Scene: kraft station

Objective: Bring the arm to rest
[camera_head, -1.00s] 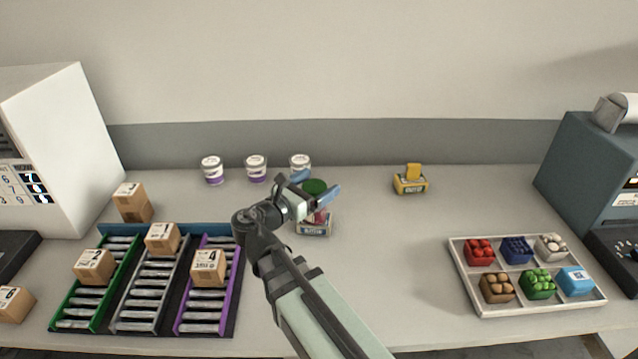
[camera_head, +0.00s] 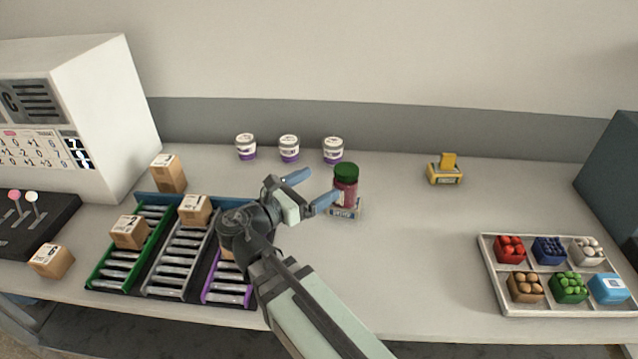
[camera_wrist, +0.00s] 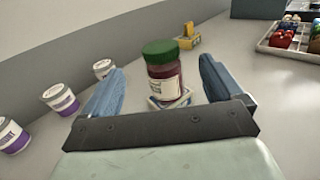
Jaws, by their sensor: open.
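My gripper (camera_head: 311,189) is open and empty above the table, left of a jar with a green lid (camera_head: 346,184). The jar stands upright on a small labelled stand (camera_head: 345,213). In the wrist view my two blue fingers (camera_wrist: 160,92) are wide apart, and the jar (camera_wrist: 163,78) shows beyond and between them, apart from both. My arm reaches in from the bottom of the head view and hides part of the roller rack.
A roller rack (camera_head: 180,283) with small cartons is at left, beside a white machine (camera_head: 115,110). Three white tubs (camera_head: 289,149) line the back. A yellow item (camera_head: 445,170) and a divided tray (camera_head: 488,285) of small goods are right. The middle right table is clear.

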